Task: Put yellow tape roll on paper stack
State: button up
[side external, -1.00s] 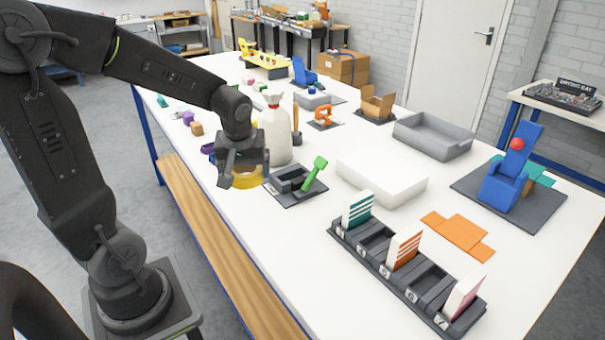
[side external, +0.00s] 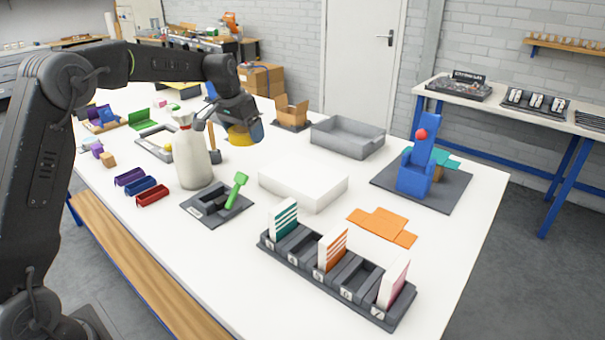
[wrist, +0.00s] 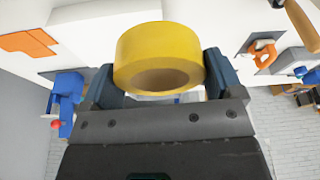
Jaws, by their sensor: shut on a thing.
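The yellow tape roll (side external: 238,135) is held between the fingers of my gripper (side external: 240,130), clear of the table. In the wrist view, the roll (wrist: 158,50) sits between both fingers (wrist: 158,75), with its brown core hole partly visible. The paper stack (side external: 303,183) is a low white block lying flat on the table. Its visible top is bare. In the side view, my gripper is behind and left of the stack, apart from it. A pale block edge at the top of the wrist view may be the stack, but I cannot tell for sure.
A dark slotted rack (side external: 337,280) with cards lies in front of the stack. A blue chair-shaped piece (side external: 416,172) stands at right.

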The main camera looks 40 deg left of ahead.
jog(key=w, duration=0.2)
jog(key=m, duration=0.1)
send_over(298, 176)
jog(key=s, duration=0.1)
notch_tip(298, 176, down, 7)
jog(key=shift+f, duration=1.95)
jog(key=shift+f, duration=0.1)
jog(key=o, duration=0.7)
jog(key=shift+f, duration=0.1)
